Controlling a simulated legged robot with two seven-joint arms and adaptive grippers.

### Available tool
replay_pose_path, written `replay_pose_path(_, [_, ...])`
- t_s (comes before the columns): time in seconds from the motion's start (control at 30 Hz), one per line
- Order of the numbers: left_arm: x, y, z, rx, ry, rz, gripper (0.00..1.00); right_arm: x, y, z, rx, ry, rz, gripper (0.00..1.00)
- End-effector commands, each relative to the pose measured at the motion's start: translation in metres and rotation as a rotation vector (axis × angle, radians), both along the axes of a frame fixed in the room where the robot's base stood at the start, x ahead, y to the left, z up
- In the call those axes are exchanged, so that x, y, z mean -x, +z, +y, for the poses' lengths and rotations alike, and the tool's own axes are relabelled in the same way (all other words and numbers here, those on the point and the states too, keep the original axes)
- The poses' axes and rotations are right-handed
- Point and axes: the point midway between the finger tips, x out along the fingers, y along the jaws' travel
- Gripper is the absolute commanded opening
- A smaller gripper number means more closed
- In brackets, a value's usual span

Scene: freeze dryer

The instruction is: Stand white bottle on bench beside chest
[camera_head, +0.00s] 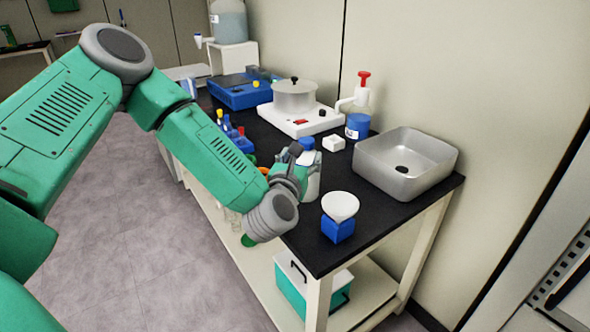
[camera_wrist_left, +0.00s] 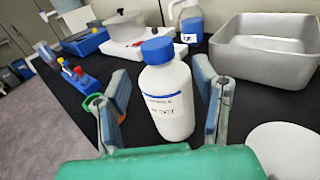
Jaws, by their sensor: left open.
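The white bottle (camera_wrist_left: 168,98) with a blue cap stands upright on the black bench top (camera_head: 375,215). It also shows in the head view (camera_head: 314,184), partly hidden behind my left gripper (camera_head: 300,168). In the left wrist view my left gripper (camera_wrist_left: 162,92) is open, with one finger on each side of the bottle and gaps between fingers and bottle. A teal and white chest (camera_head: 292,284) with dark handles sits on the lower shelf, under the near end of the bench. My right gripper is not in view.
A white funnel on a blue block (camera_head: 338,231) stands close to the bottle. A metal basin (camera_head: 405,165), a wash bottle (camera_head: 358,122), a hotplate with a pot (camera_head: 295,97) and a blue tube rack (camera_head: 238,135) are also on the bench. Bare bench top shows in front of the basin.

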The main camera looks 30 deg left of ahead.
Motion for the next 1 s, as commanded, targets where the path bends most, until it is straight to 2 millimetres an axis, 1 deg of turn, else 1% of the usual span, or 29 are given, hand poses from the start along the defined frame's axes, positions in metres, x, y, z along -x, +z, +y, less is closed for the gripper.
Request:
replay_pose_path(0.03, [0.012,-0.001,-0.003,0.003,-0.002,0.003,0.55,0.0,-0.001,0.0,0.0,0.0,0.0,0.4])
replay_pose_path(0.2, [0.044,0.0,-0.013,0.002,-0.001,0.004,0.55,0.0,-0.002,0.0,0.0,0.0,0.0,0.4])
replay_pose_path(0.3, [0.057,0.0,-0.018,0.002,-0.001,0.004,0.55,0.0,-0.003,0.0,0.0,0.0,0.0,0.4])
replay_pose_path(0.4, [0.066,0.001,-0.02,0.001,-0.001,0.002,0.55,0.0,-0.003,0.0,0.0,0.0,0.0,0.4])
replay_pose_path(0.57, [0.071,0.002,-0.022,-0.001,0.001,0.001,0.55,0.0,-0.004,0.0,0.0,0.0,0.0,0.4])
replay_pose_path(1.0, [0.07,0.002,-0.022,-0.001,0.001,0.001,0.55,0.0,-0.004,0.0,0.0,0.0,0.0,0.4])
